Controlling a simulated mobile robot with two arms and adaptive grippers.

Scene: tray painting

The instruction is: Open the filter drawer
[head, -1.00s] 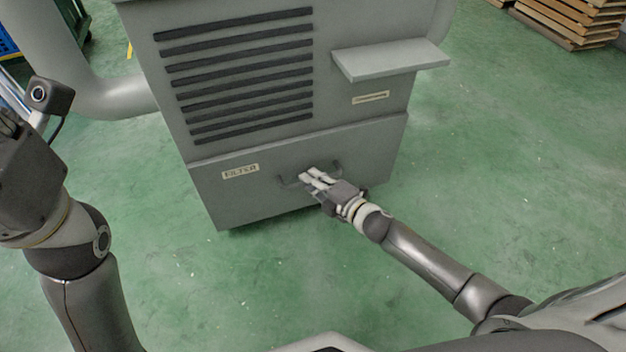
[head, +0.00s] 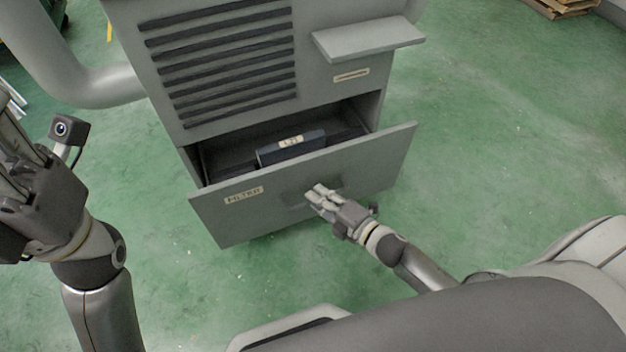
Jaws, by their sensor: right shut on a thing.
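The filter drawer (head: 225,220) at the bottom of the grey cabinet is pulled out, its front tilted in the picture and labelled FILTER. Inside it a dark filter box (head: 290,149) with a small pale tag shows above the front panel. My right gripper (head: 317,196) is at the middle of the drawer front, shut on the drawer handle, which is mostly hidden behind the fingers. My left gripper (head: 22,190) is raised at the left edge, away from the drawer; its fingertips are partly cut off, and I cannot tell its opening.
The grey cabinet (head: 325,85) has dark vent slots and a small side shelf (head: 368,38) above the drawer. A thick grey pipe (head: 85,85) joins its left side. Wooden pallets (head: 562,8) lie at the far top right. The green floor at right is clear.

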